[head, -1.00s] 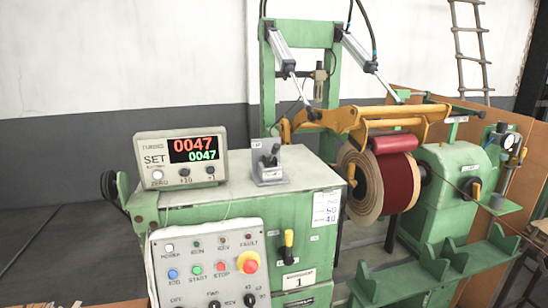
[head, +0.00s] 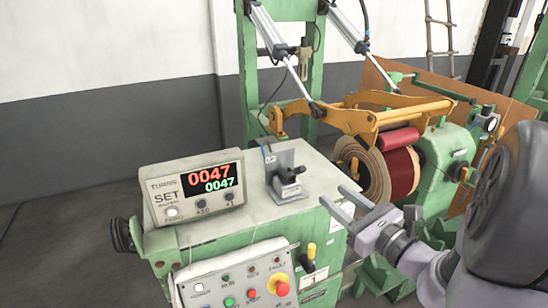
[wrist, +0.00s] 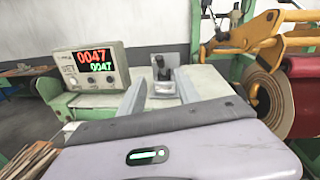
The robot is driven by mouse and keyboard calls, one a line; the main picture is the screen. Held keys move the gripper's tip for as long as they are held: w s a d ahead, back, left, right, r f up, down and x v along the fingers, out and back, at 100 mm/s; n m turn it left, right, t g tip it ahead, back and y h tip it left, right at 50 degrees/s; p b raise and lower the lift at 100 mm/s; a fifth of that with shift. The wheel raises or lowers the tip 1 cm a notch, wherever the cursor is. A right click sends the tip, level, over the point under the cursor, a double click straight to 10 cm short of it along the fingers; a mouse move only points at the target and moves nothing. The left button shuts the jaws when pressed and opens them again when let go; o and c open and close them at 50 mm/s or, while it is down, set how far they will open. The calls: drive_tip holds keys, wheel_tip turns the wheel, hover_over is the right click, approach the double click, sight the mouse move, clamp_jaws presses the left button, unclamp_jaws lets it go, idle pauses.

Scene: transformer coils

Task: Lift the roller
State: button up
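The red roller (head: 398,138) hangs under the yellow arm frame (head: 365,118) and rests against or just above the dark red coil (head: 402,170); I cannot tell if they touch. Its end shows at the right edge of the wrist view (wrist: 302,67). A small grey lever box (head: 286,180) with a black handle stands on the green cabinet top. My gripper (head: 333,196) is open and empty at the cabinet's right edge, right of the lever box. In the wrist view the lever box (wrist: 163,82) appears ahead, between the two spread fingers.
A display unit (head: 193,195) reading 0047 stands left on the cabinet. A button panel (head: 240,287) with a red knob is on the cabinet front. Two pneumatic cylinders (head: 268,30) slope down to the yellow frame. The cabinet top (head: 255,215) is mostly clear.

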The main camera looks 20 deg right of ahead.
sight(300, 169)
drive_tip(key=w, duration=0.4)
drive_tip(key=w+a, duration=0.1)
drive_tip(key=w, duration=0.4)
drive_tip(key=w+a, duration=0.1)
drive_tip(key=w, duration=0.4)
drive_tip(key=shift+a+p, duration=0.15)
drive_tip(key=shift+p, duration=0.2)
drive_tip(key=shift+c, duration=0.2)
clamp_jaws()
